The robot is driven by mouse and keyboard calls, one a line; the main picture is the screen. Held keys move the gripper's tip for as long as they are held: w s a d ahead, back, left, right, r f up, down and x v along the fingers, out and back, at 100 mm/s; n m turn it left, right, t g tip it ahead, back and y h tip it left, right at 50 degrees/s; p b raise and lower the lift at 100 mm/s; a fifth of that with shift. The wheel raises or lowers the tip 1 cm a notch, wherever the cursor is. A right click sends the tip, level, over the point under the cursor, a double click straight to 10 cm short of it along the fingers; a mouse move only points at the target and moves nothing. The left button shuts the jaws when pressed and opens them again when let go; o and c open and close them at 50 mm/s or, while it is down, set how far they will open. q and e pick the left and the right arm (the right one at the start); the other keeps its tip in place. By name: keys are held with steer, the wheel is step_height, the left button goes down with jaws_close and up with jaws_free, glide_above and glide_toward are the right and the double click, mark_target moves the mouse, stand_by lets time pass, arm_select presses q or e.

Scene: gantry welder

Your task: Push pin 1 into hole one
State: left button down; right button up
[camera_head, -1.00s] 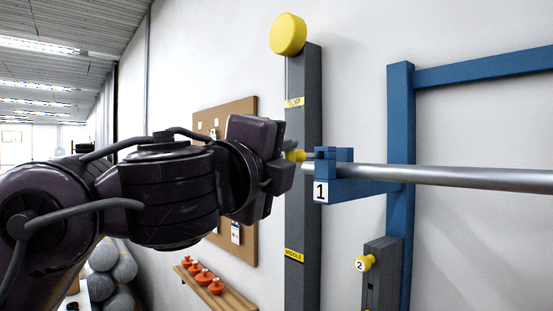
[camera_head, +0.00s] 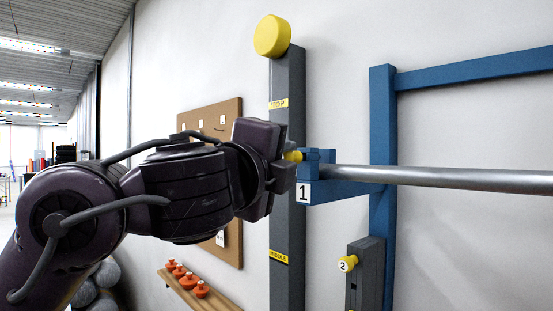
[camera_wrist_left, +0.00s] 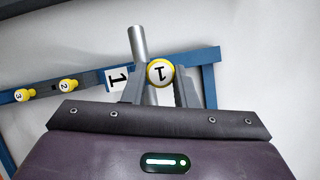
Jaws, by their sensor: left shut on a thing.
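Pin 1 has a yellow knob (camera_head: 294,156) and sits at the left end of the blue bracket (camera_head: 340,188) marked 1. My left gripper (camera_head: 287,166) is shut on this knob, coming from the left. Almost no pin shaft shows between knob and bracket block (camera_head: 320,156). In the left wrist view the knob's white face with a 1 (camera_wrist_left: 160,72) shows between the fingers (camera_wrist_left: 159,88). Hole one itself is hidden behind the knob and fingers, so the pin's depth cannot be seen. My right gripper is not in view.
A steel bar (camera_head: 440,177) runs right from the bracket. A grey post (camera_head: 287,220) with a yellow cap (camera_head: 272,36) stands behind the gripper. A blue frame (camera_head: 383,130) is on the wall. Yellow pin 2 (camera_head: 347,263) sits lower right. A shelf (camera_head: 190,290) holds orange items.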

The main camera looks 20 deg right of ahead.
arm_select(q)
steer(key=shift+w+d, duration=0.2)
steer(key=shift+d, duration=0.2)
steer(key=shift+r, duration=0.1)
